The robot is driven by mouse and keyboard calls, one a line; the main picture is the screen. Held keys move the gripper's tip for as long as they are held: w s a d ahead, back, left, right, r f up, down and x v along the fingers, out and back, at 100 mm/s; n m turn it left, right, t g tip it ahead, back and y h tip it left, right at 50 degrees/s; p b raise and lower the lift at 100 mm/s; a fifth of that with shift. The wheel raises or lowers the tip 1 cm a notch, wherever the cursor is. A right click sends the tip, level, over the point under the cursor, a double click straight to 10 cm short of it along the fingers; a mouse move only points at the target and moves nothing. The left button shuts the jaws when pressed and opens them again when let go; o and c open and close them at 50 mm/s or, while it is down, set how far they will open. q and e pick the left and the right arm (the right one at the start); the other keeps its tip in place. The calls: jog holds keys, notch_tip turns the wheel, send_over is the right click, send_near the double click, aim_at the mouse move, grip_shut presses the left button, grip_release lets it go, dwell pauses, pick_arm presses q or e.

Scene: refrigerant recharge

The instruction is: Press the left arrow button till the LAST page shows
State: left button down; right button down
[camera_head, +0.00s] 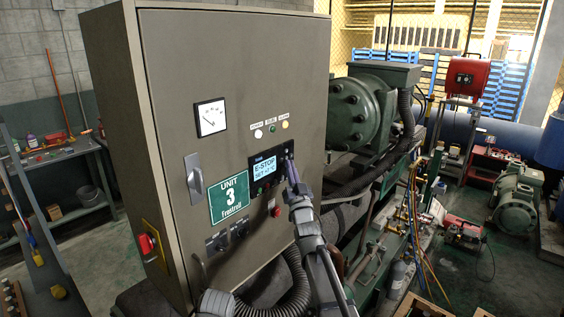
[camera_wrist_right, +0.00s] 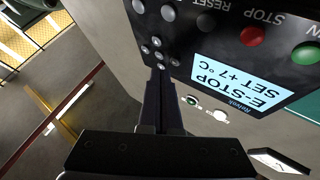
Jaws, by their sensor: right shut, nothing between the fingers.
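The control panel (camera_head: 268,170) is on the front of a grey cabinet. Its lit screen (camera_head: 265,168) reads "E-STOP" and "SET +7°C"; it appears upside down in the right wrist view (camera_wrist_right: 238,84). A cluster of small round arrow buttons (camera_wrist_right: 156,42) sits beside the screen; their arrow marks are too small to read. My right gripper (camera_head: 289,165) is shut and empty, pointing at this cluster. In the wrist view its fingertips (camera_wrist_right: 159,74) are right by the cluster's lowest button; I cannot tell whether they touch. My left gripper is not in view.
Larger buttons, including a red STOP (camera_wrist_right: 252,36) and a green one (camera_wrist_right: 305,55), line the panel near the cluster. The cabinet door has a handle (camera_head: 194,182) and a gauge (camera_head: 211,118). A green compressor (camera_head: 362,110) and pipes stand to the right.

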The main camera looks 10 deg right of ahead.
jog(key=shift+w+a, duration=0.1)
dwell(0.7)
jog(key=shift+w+a, duration=0.2)
jog(key=shift+w, duration=0.05)
jog(key=shift+w+a, duration=0.2)
jog(key=shift+w, duration=0.05)
dwell(0.8)
jog(key=shift+s+d, duration=0.1)
jog(key=shift+s, duration=0.05)
jog(key=shift+s+d, duration=0.4)
jog(key=shift+s, duration=0.05)
dwell(0.4)
jog(key=shift+s+d, duration=0.8)
jog(key=shift+s, duration=0.2)
jog(key=shift+s+d, duration=0.75)
jog(key=shift+s, duration=0.25)
